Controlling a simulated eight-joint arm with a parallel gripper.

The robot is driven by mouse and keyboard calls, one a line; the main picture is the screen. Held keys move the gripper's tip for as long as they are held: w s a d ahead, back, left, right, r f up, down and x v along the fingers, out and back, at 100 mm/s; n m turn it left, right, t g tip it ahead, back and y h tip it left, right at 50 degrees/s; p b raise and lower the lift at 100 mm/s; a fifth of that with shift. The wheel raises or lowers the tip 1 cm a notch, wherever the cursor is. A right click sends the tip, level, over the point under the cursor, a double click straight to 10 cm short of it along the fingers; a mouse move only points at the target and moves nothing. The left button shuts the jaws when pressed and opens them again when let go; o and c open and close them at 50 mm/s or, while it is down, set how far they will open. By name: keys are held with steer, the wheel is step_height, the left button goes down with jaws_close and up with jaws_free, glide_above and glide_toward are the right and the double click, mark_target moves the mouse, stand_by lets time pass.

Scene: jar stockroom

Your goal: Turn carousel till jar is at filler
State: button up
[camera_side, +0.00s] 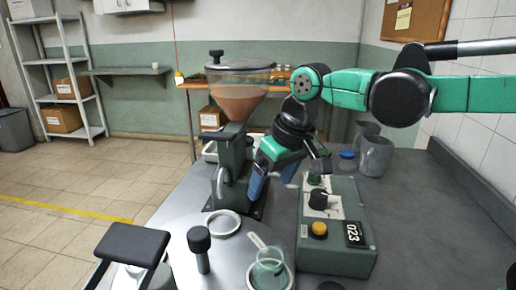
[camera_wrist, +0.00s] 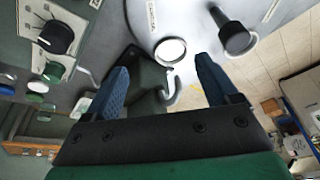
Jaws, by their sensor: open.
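The carousel (camera_side: 180,262) is a round pale metal disc at the bottom of the side view; part of it shows in the wrist view (camera_wrist: 195,18). It carries an upright black knob (camera_side: 200,240) and an empty-looking white ring (camera_side: 238,220) near the filler. A clear greenish glass jar (camera_side: 270,262) stands on the carousel's near right side; I do not see it in the wrist view. The filler (camera_side: 238,100) has a hopper of brown material on a dark green stand. My gripper (camera_side: 280,183) is open, empty, with blue fingers pointing down, between filler and control box.
A green control box (camera_side: 340,262) with knobs, an orange button and a "023" display stands close right of my gripper. Grey cups (camera_side: 375,157) and a blue lid (camera_side: 347,155) stand behind it. A black-topped stand (camera_side: 133,243) is at the lower left.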

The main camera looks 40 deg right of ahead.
steer(key=w+a+g, duration=0.2)
steer(key=w+a, duration=0.1)
steer(key=a, duration=0.2)
steer(key=n+g, duration=0.1)
glide_above(198, 233)
step_height(198, 233, down, 3)
steer(key=shift+d+r+h, duration=0.1)
steer(key=shift+h, duration=0.3)
steer(key=shift+f, duration=2.9)
jaws_close()
